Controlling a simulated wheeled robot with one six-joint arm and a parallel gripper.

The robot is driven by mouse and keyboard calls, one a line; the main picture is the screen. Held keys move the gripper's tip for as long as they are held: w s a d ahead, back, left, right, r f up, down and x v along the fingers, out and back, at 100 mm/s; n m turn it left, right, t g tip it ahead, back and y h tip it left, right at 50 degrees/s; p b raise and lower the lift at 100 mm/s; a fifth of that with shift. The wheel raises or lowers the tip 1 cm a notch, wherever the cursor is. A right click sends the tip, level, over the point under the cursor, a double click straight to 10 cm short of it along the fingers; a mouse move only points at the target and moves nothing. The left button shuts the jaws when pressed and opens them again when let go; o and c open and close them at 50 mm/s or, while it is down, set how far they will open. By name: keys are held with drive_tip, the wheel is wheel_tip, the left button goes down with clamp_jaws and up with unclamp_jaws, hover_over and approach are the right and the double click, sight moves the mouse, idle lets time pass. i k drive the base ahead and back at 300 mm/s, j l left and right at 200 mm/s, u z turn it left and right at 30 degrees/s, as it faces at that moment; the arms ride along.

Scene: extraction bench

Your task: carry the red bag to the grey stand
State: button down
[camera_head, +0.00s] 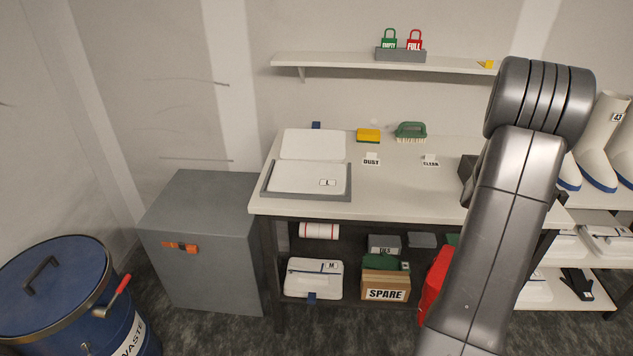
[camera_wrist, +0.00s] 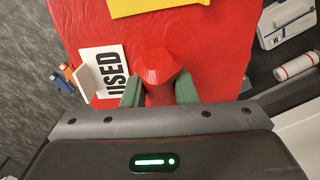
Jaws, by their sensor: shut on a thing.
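The red bag (camera_wrist: 215,55) fills much of the wrist view, with a white label reading "USED" (camera_wrist: 104,72) and a yellow patch at the top. My gripper (camera_wrist: 158,90) has its two green fingers shut on the bag's red neck or knob (camera_wrist: 158,72). In the head view a part of the red bag (camera_head: 436,284) shows in front of the bench's lower shelf, the rest hidden by my arm. My gripper is hidden there. I cannot tell which thing is the grey stand; a grey cabinet (camera_head: 205,235) with an orange latch stands left of the bench.
The bench top (camera_head: 400,190) carries a grey tray (camera_head: 268,192), a yellow sponge (camera_head: 368,135) and a green brush (camera_head: 410,131). A blue waste drum (camera_head: 60,285) stands at the lower left. A "SPARE" box (camera_head: 386,285) sits on the lower shelf. White boots (camera_head: 605,135) stand at the right.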

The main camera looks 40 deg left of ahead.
sight(210, 207)
drive_tip(key=k+j, duration=0.15)
drive_tip(key=j, duration=0.2)
drive_tip(key=k+j, duration=0.15)
drive_tip(key=j, duration=0.15)
drive_tip(key=k+j, duration=0.15)
drive_tip(key=j, duration=0.2)
drive_tip(key=k+j, duration=0.1)
drive_tip(key=j, duration=0.25)
